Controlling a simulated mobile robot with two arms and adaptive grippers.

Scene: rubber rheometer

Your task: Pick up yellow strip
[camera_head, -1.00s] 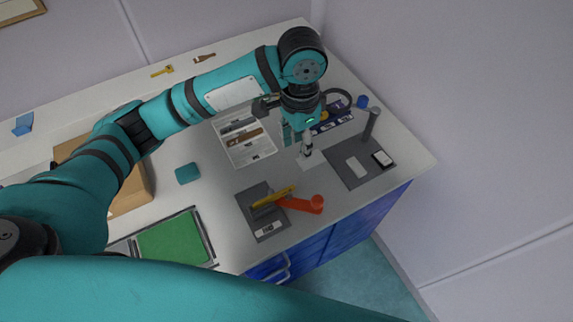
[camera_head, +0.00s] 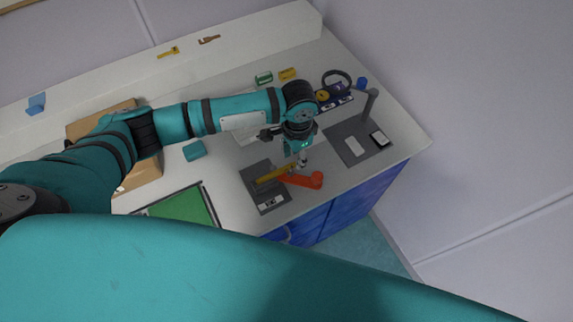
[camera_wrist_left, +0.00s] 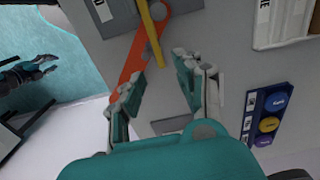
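The yellow strip (camera_head: 273,174) lies over the grey mat, next to an orange-red tool (camera_head: 301,180) with a round end. In the left wrist view the strip (camera_wrist_left: 151,32) is a thin yellow bar at the top, crossing the orange-red tool (camera_wrist_left: 127,63). My left gripper (camera_head: 302,162) hangs just beyond the strip and tool. The left wrist view shows its fingers (camera_wrist_left: 160,84) spread, with nothing between them and the strip ahead of the tips. A dark and teal gripper-like part, probably my right gripper (camera_wrist_left: 45,67), shows at the left edge; its opening is unclear.
The grey mat (camera_head: 269,203) lies near the table's front edge. A dark panel with a post (camera_head: 349,152) stands to the right. A teal block (camera_head: 194,150), a green mat (camera_head: 180,212) and a cardboard box (camera_head: 148,176) are on the left. A black ring (camera_head: 337,74) lies at the back.

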